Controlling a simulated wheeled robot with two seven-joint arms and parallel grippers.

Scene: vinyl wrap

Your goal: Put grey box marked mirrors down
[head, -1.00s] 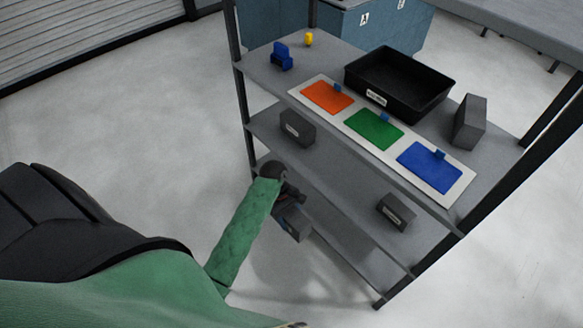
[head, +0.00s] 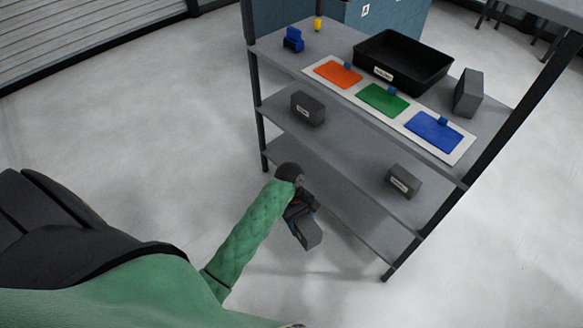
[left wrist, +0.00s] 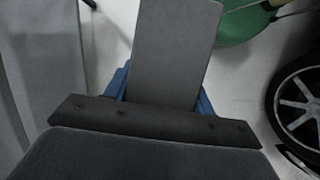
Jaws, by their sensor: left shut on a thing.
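My left gripper (head: 300,212) is shut on a grey box (head: 307,233), which hangs tilted in front of the shelf unit, below the level of its middle shelf. No label on the held box is readable. In the left wrist view the box (left wrist: 176,50) stands out between the blue fingers (left wrist: 160,92), with floor beyond it. Two more grey boxes with white labels, one at left (head: 308,108) and one at right (head: 404,181), sit on the middle shelf (head: 350,146). Their label text is too small to read. My right gripper is not in view.
The top shelf holds a black bin (head: 403,62), a white board with orange, green and blue mats (head: 383,99), a plain grey block (head: 468,93), a blue item (head: 293,40) and a yellow item (head: 318,24). The lower shelf (head: 345,195) looks bare. Dark posts edge the unit.

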